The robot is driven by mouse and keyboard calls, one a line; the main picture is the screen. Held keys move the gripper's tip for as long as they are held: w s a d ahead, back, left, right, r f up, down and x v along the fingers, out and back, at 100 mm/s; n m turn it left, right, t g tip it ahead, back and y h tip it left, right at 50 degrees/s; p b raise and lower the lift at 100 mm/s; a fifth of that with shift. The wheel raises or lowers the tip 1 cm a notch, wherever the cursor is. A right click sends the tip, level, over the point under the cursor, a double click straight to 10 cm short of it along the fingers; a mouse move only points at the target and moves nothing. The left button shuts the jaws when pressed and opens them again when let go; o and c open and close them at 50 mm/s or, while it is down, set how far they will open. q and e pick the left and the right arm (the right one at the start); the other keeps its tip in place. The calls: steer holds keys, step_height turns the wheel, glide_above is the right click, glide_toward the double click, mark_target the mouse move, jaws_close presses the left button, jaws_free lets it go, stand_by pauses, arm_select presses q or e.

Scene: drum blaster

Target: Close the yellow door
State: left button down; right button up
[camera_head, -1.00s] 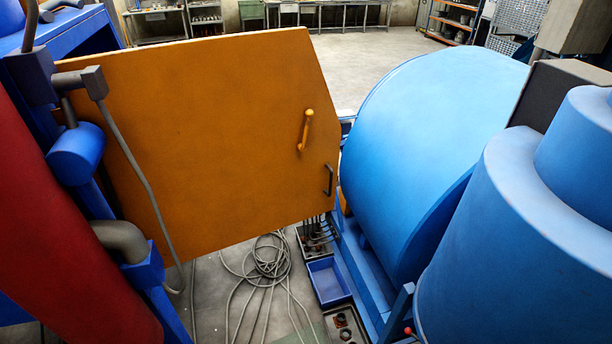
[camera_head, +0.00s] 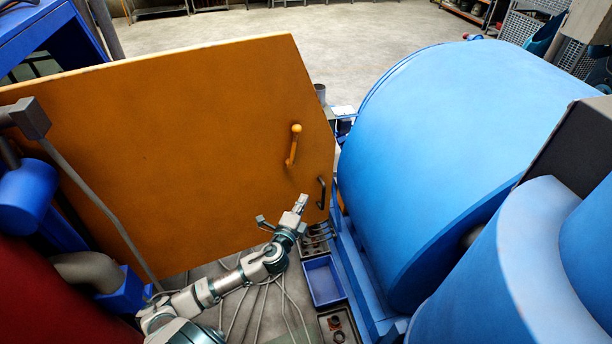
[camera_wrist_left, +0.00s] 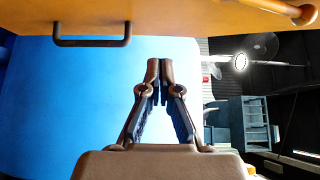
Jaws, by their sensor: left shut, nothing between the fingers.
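The yellow door (camera_head: 170,150) is a large orange-yellow panel standing open at the left of the head view. It carries a yellow lever handle (camera_head: 293,145) and a small black handle (camera_head: 321,192) near its right edge. My left gripper (camera_head: 301,201) is just left of and below the black handle, apart from it as far as I can tell. In the left wrist view its fingers (camera_wrist_left: 160,70) are together and empty. The door (camera_wrist_left: 200,12) crosses the top there, with the black handle (camera_wrist_left: 92,42) at upper left. My right gripper is out of view.
Blue pipework (camera_head: 25,195) and a red body (camera_head: 40,275) are at the left. A blue tray (camera_head: 323,281) and loose cables lie on the floor. Floor behind the door is clear.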

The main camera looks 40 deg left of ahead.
arm_select(q)
glide_toward(311, 170)
steer(key=w+d, duration=0.2)
steer(key=w+a+p, duration=0.1)
steer(key=w, duration=0.1)
steer(key=w+a, duration=0.1)
steer(key=a, duration=0.1)
steer(key=shift+w+r+p, duration=0.2)
steer(key=shift+w+p, duration=0.15)
steer(key=shift+w, duration=0.05)
steer(key=shift+w+a+f, duration=0.15)
steer(key=shift+a, duration=0.2)
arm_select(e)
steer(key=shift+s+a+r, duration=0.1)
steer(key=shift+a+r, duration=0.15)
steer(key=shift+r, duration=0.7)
